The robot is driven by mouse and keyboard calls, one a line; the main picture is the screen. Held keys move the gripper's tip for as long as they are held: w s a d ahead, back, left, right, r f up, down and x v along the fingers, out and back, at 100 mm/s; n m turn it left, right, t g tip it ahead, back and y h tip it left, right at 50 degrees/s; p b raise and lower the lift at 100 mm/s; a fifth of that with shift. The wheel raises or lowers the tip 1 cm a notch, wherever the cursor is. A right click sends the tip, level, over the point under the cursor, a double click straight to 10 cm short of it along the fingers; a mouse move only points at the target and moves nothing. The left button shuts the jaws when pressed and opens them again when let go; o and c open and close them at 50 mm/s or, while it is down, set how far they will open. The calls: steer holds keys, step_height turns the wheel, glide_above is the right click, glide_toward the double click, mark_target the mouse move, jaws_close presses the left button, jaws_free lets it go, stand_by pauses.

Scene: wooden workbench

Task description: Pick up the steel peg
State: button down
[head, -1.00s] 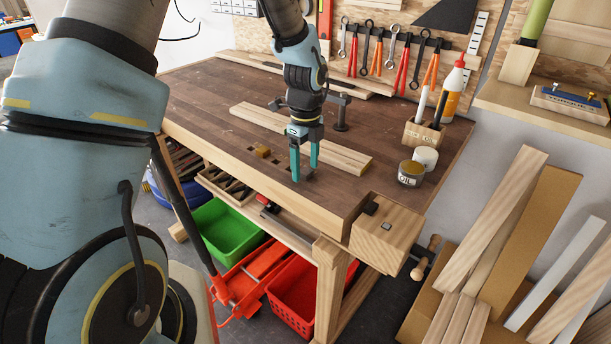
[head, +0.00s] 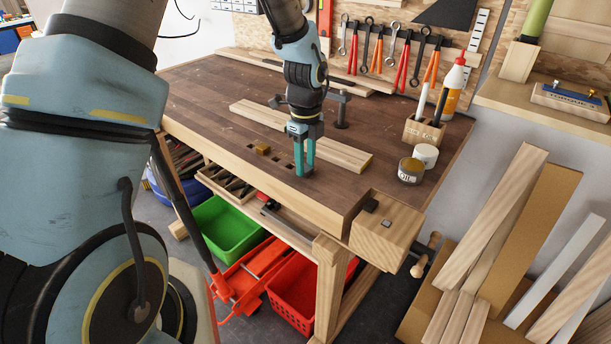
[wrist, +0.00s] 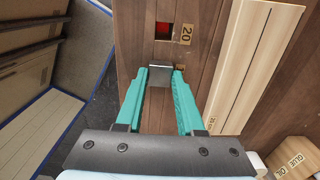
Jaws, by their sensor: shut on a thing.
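My gripper (head: 304,172) has its teal fingers pointing down at the workbench top, near its front edge. In the wrist view the fingertips (wrist: 159,73) close on the sides of a small grey piece, the steel peg (wrist: 159,76). The peg is level with the board, and how deep it sits cannot be seen. In the head view the fingers hide the peg. A square hole (wrist: 162,30) with a red inside and a "20" label lies just beyond the fingertips.
A pale plank (head: 340,154) lies behind the gripper. A clamp-like post (head: 341,112) stands beyond it. An oil tin (head: 410,171), a white jar (head: 426,154) and a wooden holder (head: 424,131) stand to the right.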

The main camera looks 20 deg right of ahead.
steer(key=shift+r, duration=0.15)
step_height(320, 180, up, 17)
steer(key=p, duration=1)
step_height(320, 180, up, 8)
glide_above(306, 167)
stand_by(0.7)
